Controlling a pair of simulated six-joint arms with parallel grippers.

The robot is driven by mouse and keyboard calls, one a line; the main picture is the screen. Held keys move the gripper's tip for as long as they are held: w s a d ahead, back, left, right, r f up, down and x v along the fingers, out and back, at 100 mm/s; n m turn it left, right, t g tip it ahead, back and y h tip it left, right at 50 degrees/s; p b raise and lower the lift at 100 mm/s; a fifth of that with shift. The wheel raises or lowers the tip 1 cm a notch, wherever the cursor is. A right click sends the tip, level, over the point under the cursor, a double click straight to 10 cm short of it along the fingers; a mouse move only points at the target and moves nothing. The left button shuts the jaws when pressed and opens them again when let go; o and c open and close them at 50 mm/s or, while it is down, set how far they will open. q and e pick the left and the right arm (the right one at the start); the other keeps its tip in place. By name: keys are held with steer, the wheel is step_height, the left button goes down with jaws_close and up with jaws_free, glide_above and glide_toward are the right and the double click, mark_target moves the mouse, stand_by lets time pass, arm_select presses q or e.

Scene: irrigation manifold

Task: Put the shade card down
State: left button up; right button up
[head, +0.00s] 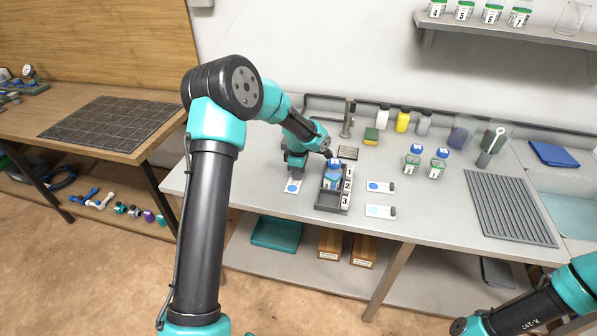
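A white shade card with a blue dot (293,186) shows on the table directly below my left gripper (295,172), left of the numbered tray. The gripper points down over the card's far end and hides it. I cannot tell whether the fingers are closed on the card or whether it lies flat on the table. My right gripper is not in view.
The dark tray (328,208) has labels 1, 2, 3 and holds a blue-capped bottle (333,178). Two blue-capped bottles (412,162) stand behind the right-hand cards. A ribbed grey mat (508,207) and a sink (568,208) are at the right.

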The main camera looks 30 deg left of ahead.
arm_select(q)
steer(key=shift+o, duration=1.4)
step_height(320, 180, up, 12)
steer(key=shift+r, duration=0.15)
